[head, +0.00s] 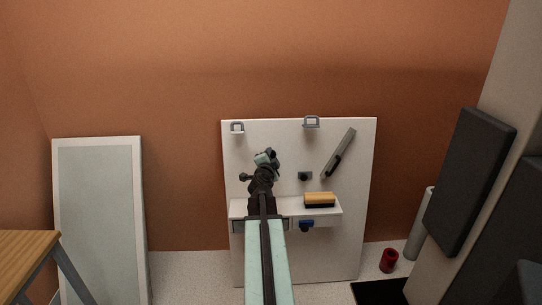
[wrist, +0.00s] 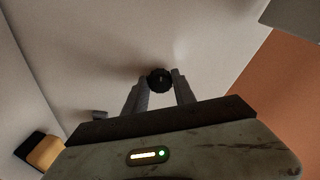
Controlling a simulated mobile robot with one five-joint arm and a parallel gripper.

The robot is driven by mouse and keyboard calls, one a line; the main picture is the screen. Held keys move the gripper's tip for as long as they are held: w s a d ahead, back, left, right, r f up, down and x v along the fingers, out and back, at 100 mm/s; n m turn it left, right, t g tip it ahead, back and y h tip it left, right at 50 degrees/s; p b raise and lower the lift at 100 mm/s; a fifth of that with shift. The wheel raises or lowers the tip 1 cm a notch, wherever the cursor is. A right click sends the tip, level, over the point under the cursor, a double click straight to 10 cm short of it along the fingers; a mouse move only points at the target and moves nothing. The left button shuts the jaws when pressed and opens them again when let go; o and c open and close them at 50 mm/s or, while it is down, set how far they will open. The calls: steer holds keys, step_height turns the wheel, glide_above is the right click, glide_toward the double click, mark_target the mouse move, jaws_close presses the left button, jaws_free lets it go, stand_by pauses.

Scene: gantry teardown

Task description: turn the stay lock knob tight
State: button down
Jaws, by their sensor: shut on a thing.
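A round dark knob (wrist: 160,79) with a ridged rim sits between the two grey fingers of my gripper (wrist: 160,76) in the wrist view. The fingers are shut on it, one on each side. In the head view my arm reaches up to the left part of the pale upright panel (head: 285,262), and my wrist hides most of what lies there. I cannot clearly make out the held knob in that view. A grey bar (head: 343,146) with a black piece near its lower end slants across the panel's upper right.
A shelf on the panel carries a yellow and black block (head: 319,199); a blue knob (head: 306,224) is below it. A small dark fitting (head: 304,176) and two grey hooks (head: 311,121) are on the panel. A red cup (head: 389,260) stands on the floor at right.

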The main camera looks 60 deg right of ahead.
steer(key=shift+m+y+p, duration=0.3)
steer(key=shift+m+p, duration=0.1)
steer(key=shift+m, duration=0.7)
steer(key=shift+a, duration=0.1)
steer(key=c, duration=1)
jaws_free()
steer(key=shift+c, duration=0.2)
steer(key=p+v, duration=0.1)
steer(key=v, duration=0.6)
steer(key=shift+a, duration=0.35)
steer(key=shift+r, duration=0.1)
